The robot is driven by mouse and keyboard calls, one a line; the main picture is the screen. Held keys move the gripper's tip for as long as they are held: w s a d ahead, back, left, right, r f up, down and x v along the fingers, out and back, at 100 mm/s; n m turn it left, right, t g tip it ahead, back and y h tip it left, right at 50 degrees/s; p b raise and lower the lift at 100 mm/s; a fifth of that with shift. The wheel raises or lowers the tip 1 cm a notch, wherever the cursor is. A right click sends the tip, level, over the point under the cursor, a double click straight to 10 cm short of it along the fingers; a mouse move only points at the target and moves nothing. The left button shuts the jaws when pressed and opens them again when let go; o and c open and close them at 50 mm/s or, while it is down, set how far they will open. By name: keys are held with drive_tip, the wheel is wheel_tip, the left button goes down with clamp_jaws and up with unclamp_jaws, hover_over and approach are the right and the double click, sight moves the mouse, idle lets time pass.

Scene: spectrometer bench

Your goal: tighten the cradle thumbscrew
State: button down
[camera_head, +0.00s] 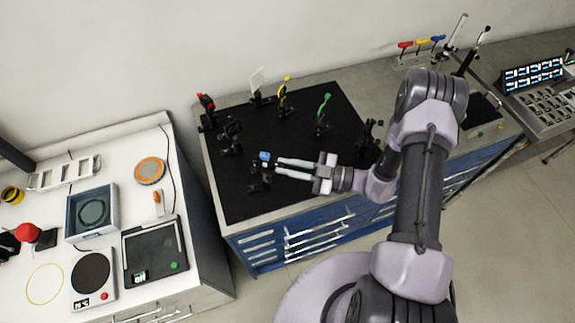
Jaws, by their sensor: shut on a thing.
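My gripper (277,167) reaches in from the right over the black breadboard (240,203), its two pale fingers pointing left. The fingertips are at a small black mount (260,183) with a blue part (265,156) at its top, near the board's front left. The fingers are closed on a small part there, which appears to be the cradle thumbscrew. The thumbscrew itself is too small and too hidden by the fingertips to make out, and its turn cannot be told.
Red (207,103), yellow (284,82) and green (323,106) topped mounts and a white plate (257,80) stand behind on the board. Another black mount (371,133) stands near my wrist. A white bench (130,150) with instruments is at left. The board's front left is clear.

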drive_tip(key=c, duration=1.4)
unclamp_jaws()
drive_tip(key=b+v, duration=0.1)
drive_tip(key=v, duration=1.6)
drive_tip(key=shift+s+d, duration=0.2)
